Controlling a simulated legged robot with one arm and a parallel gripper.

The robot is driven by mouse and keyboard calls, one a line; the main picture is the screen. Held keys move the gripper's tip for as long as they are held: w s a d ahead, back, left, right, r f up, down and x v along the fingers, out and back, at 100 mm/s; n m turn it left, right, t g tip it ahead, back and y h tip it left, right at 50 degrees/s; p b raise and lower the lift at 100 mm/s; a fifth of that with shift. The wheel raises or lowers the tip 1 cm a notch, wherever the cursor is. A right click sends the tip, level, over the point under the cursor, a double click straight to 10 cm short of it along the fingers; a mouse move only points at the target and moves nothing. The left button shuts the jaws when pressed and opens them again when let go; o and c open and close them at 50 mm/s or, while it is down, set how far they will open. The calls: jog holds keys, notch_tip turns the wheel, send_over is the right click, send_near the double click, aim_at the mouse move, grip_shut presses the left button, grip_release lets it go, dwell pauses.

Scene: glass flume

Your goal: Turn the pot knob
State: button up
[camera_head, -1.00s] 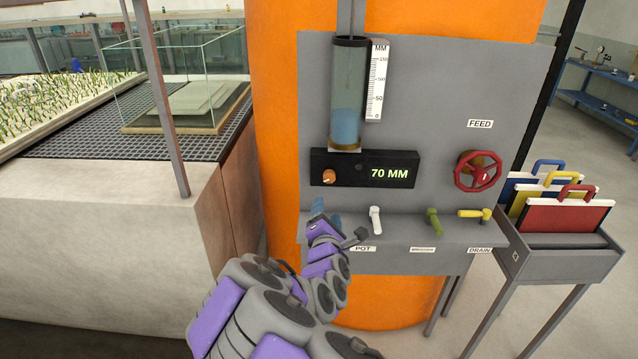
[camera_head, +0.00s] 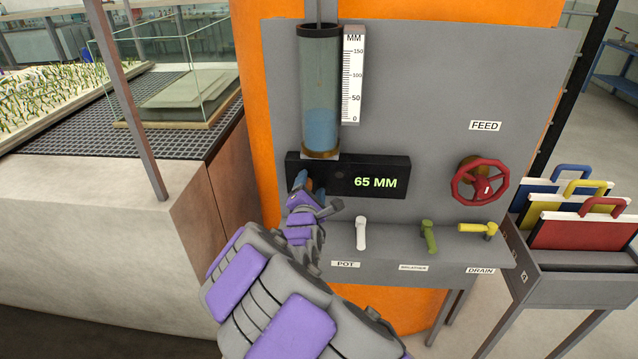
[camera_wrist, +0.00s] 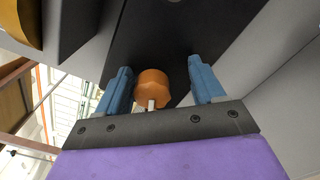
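The orange knob (camera_head: 309,184) sits on the left end of the black display box (camera_head: 392,163), which reads 65 MM. In the head view the knob is mostly hidden by my gripper (camera_head: 301,184). In the wrist view the orange knob (camera_wrist: 153,86) with a pale pointer mark lies between the two blue fingers of my gripper (camera_wrist: 160,80). The fingers are open, one on each side, with a visible gap to the right finger and a narrower one to the left. A white lever (camera_head: 361,233) stands above a POT label (camera_head: 345,265) on the ledge.
A water column (camera_head: 321,100) with a scale (camera_head: 352,75) stands above the display. A green lever (camera_head: 428,236), a yellow lever (camera_head: 478,228) and a red FEED wheel (camera_head: 480,181) are to the right. A folder rack (camera_head: 575,260) stands at far right, a glass tank (camera_head: 175,85) at left.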

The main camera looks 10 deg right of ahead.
jog(key=a, duration=0.3)
jog(key=shift+w+a+f, duration=0.1)
jog(key=shift+w+a, duration=0.05)
jog(key=shift+a, duration=0.2)
jog(key=shift+c, duration=0.7)
jog(key=d, duration=0.2)
jog(key=shift+d, duration=0.35)
jog(key=c, duration=0.5)
jog(key=shift+d, duration=0.15)
jog(key=shift+c, duration=0.6)
jog(key=shift+a+f, duration=0.1)
jog(key=shift+a, duration=0.3)
jog(key=shift+c, duration=1.4)
jog(key=shift+a, duration=0.2)
jog(key=shift+d, duration=0.15)
